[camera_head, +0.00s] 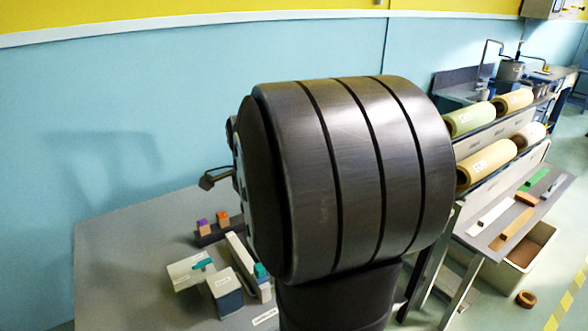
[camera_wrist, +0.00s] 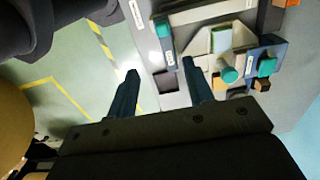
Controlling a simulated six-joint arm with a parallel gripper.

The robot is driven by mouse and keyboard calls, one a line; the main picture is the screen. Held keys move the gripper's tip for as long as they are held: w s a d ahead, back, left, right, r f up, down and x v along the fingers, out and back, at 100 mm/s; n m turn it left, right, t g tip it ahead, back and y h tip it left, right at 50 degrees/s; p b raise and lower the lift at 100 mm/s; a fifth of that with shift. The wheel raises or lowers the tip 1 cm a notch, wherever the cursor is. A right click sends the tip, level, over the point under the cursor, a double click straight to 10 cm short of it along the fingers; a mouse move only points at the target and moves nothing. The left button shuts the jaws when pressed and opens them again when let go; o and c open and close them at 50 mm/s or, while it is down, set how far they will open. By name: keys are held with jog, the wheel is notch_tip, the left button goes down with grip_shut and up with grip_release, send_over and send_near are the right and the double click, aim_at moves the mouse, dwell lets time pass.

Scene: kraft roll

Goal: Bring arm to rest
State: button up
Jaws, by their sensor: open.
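My gripper (camera_wrist: 160,67) shows in the wrist view with its two dark fingers spread apart. Nothing is between the fingers. It hangs above the floor and the edge of the grey worktable (camera_wrist: 156,60), touching nothing that I can see. In the head view a large dark banded part of my own arm fills the middle and hides the gripper's fingers. The grey worktable (camera_head: 125,255) stands behind and to the left of it.
On the worktable are a pale box (camera_head: 225,296), a teal-handled piece (camera_head: 203,264) and a dark holder with small blocks (camera_head: 213,236). At right, a rack holds several paper rolls (camera_head: 487,162), with a shelf and bin (camera_head: 530,255) below. The table's left part is clear.

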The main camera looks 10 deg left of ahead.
notch_tip(320, 180, down, 18)
jog(key=shift+r, duration=0.25)
dwell(0.3)
notch_tip(320, 180, up, 18)
jog(key=shift+f, duration=0.25)
dwell(0.6)
jog(key=shift+f, duration=0.1)
jog(key=shift+f, duration=8.4)
jog(key=shift+w+a+f, duration=0.1)
jog(key=shift+f, duration=0.25)
jog(key=shift+w+a+r, duration=0.1)
jog(key=shift+w+a, duration=0.15)
